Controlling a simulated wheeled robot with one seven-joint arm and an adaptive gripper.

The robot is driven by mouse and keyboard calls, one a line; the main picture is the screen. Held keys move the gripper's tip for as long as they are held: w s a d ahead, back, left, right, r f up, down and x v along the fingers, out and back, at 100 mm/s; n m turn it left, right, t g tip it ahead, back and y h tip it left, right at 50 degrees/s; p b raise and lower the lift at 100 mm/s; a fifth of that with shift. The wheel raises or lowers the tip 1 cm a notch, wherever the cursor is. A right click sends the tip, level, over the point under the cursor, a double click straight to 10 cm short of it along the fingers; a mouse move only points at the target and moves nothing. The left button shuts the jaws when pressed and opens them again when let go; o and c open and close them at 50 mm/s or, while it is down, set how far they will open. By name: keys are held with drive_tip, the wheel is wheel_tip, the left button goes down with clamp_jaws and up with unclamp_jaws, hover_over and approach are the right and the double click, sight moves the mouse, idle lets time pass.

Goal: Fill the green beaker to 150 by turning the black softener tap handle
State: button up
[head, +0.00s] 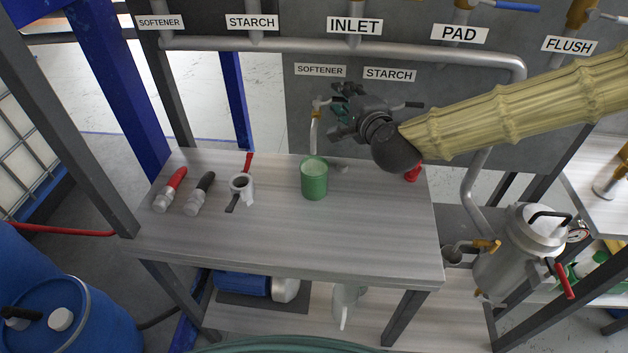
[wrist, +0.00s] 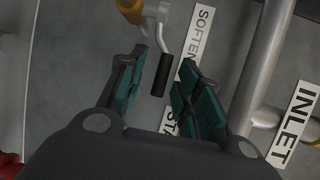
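The green beaker (head: 314,182) stands upright on the grey table, below the softener tap (head: 317,114). A pale vertical streak runs from the tap down toward the beaker; I cannot tell if it is liquid or a spout. A pale surface shows inside the beaker, but no scale is readable. My gripper (head: 344,116) is at the tap and hides its handle in the head view. In the wrist view the black softener handle (wrist: 160,76) lies between the green-padded fingers of my gripper (wrist: 165,92). The fingers are open, with gaps beside the handle.
Another black handle (head: 409,105) sticks out right of my gripper, under the STARCH label (head: 389,74). Red (head: 171,188) and black (head: 199,193) handled fittings and a white valve piece (head: 241,190) lie left of the beaker. The table's front is clear. A steel vessel (head: 520,250) stands right.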

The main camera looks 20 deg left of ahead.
drive_tip(key=v, duration=1)
drive_tip(key=shift+s+d, duration=0.25)
drive_tip(key=shift+r, duration=0.1)
wheel_tip(320, 180, up, 10)
idle(0.9)
